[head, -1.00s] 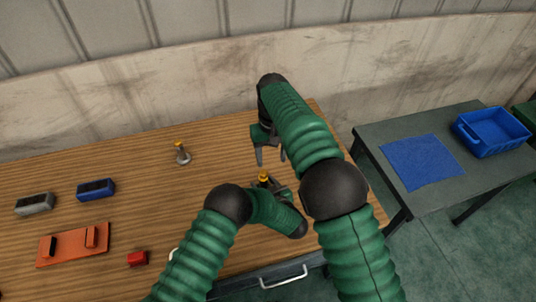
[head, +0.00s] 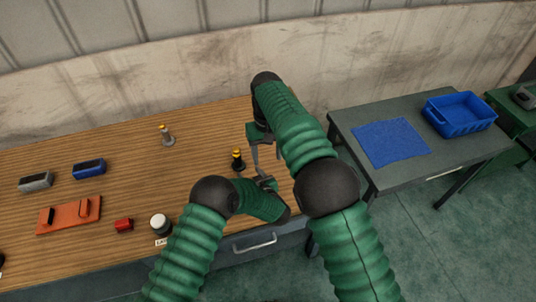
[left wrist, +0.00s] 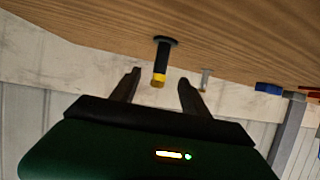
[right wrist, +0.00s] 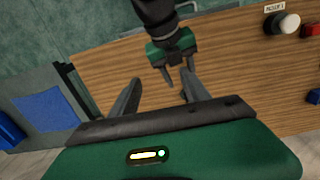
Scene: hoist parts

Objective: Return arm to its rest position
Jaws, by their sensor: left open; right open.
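My left gripper (head: 264,180) is open and empty over the right part of the wooden table (head: 120,170). A black post with a yellow top (head: 237,160) stands upright just beyond it. In the left wrist view the post (left wrist: 162,60) appears between the two spread fingers, with no finger touching it. My right gripper (head: 262,155) is open, fingers down, right of the post and close to the left gripper. In the right wrist view its spread fingers (right wrist: 157,95) are empty, and the left gripper (right wrist: 174,74) shows just ahead of them.
A grey post with a yellow top (head: 167,136) stands farther left. A grey block (head: 36,182), blue block (head: 89,169), orange fixture (head: 68,215), red part (head: 124,224) and white-topped knob (head: 160,224) are at left. A side table (head: 350,122) holds a blue mat (head: 391,142) and blue bin (head: 460,114).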

